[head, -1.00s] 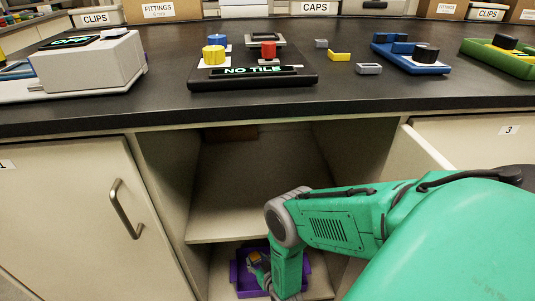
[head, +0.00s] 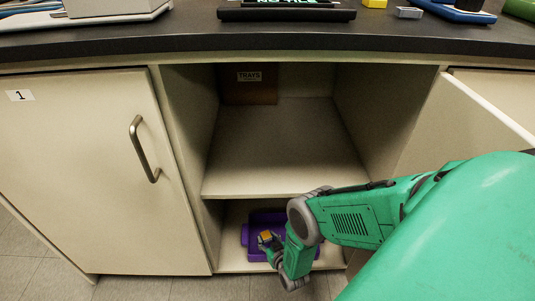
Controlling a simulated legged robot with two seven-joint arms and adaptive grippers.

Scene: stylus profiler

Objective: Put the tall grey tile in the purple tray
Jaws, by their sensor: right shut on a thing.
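The purple tray (head: 255,219) stands on the bottom level of the open cabinet, partly hidden by my right gripper and forearm. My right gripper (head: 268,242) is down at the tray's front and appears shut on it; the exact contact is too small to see. A small grey block (head: 409,12) lies on the bench top near the upper edge of the view. I cannot tell whether it is the tall grey tile. My left gripper is not in view.
A shelf (head: 280,150) lies above the tray, bare except for a brown box labelled TRAYS (head: 249,88) at the back. A closed door marked 1 (head: 90,170) is left of the opening. An open door (head: 465,120) stands at right. The dark bench top (head: 200,42) overhangs.

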